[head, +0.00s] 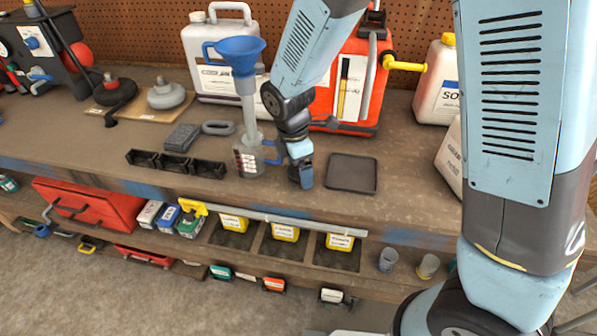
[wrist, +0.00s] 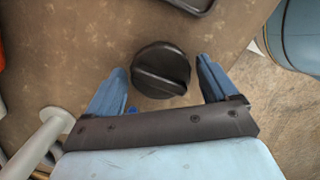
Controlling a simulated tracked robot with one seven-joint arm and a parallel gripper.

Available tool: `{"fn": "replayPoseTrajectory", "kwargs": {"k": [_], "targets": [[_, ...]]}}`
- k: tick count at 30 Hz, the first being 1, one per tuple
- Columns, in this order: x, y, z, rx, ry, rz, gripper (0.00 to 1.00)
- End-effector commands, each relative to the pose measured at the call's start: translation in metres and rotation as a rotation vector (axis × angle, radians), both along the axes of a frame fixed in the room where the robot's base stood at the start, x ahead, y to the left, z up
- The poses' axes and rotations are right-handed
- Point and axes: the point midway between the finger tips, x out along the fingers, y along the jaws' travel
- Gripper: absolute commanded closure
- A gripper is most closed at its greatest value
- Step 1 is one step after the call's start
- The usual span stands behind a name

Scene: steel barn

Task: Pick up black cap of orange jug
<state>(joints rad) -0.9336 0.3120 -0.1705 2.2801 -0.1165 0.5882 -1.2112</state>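The black cap (wrist: 160,70) is round with a raised grip bar across its top and lies on the brown workbench in the wrist view. My gripper (wrist: 159,66) is open, with one blue finger on each side of the cap and visible gaps between. I cannot tell how far the fingertips are above the bench. In the head view my gripper (head: 301,174) points down at the bench near its front edge and mostly hides the cap. The orange jug (head: 372,103), with a white label and yellow spout, stands behind my arm.
A black tray (head: 352,174) lies just right of my gripper. A clear measuring jug (head: 247,157) with a blue funnel (head: 238,52) stands close on the left. Black bins (head: 175,163) sit further left. A white jug (head: 214,80) and pegboard are behind.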

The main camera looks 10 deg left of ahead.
Motion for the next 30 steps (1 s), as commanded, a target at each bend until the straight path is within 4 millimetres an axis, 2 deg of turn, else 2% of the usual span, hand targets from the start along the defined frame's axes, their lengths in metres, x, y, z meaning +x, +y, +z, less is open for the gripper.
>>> {"fn": "replayPoseTrajectory", "kwargs": {"k": [1, 15, 23, 26, 30], "targets": [[0.000, 0.000, 0.000, 0.000, 0.000, 0.000, 0.19], [0.000, 0.000, 0.000, 0.000, 0.000, 0.001, 0.62], [0.000, 0.001, 0.002, 0.001, 0.000, 0.001, 0.62], [0.000, 0.001, 0.009, 0.002, -0.001, 0.001, 0.62], [0.001, 0.001, 0.029, 0.004, -0.003, 0.002, 0.62]]}}
